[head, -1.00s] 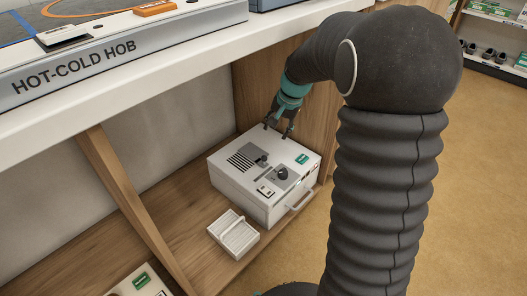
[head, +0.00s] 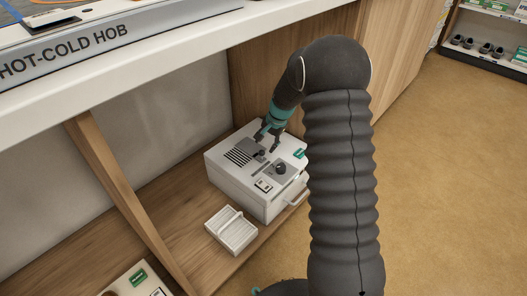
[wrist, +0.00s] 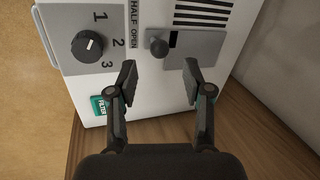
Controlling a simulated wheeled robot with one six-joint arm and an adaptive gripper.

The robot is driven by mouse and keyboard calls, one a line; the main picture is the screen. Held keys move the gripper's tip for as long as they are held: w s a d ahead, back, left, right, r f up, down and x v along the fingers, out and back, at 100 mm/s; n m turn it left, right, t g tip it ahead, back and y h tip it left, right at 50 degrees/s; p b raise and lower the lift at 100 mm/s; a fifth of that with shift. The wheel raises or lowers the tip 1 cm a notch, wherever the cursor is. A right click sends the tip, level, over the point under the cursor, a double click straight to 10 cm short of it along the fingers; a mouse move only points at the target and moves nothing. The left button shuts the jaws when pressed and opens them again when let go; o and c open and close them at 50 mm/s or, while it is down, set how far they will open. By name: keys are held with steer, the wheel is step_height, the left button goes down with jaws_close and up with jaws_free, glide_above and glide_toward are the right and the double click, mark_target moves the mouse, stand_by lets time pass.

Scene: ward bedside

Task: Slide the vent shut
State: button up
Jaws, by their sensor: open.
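The white box (head: 232,192) stands on the wooden shelf. Its vent has a row of dark slots (head: 238,157), which also show in the wrist view (wrist: 204,14). A grey sliding plate (wrist: 200,52) sits beside the slots, with several slots uncovered. A dark round knob (wrist: 158,47) stands at the plate's left end, near the printed words HALF OPEN. My gripper (wrist: 160,77) is open and empty above the box top, its fingers to either side of the knob's line and a little short of it. In the head view my gripper (head: 269,143) is close by the plate.
A dial (wrist: 88,45) marked 1, 2, 3 and a green filter label (wrist: 98,104) lie left of the vent. A small white slatted tray (head: 231,231) stands before the box. The counter (head: 150,75) overhangs the shelf; a wooden panel (head: 240,95) stands behind.

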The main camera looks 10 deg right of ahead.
mark_target(262, 151)
steer(key=shift+x, duration=2.45)
jaws_close()
steer(key=shift+a, duration=0.15)
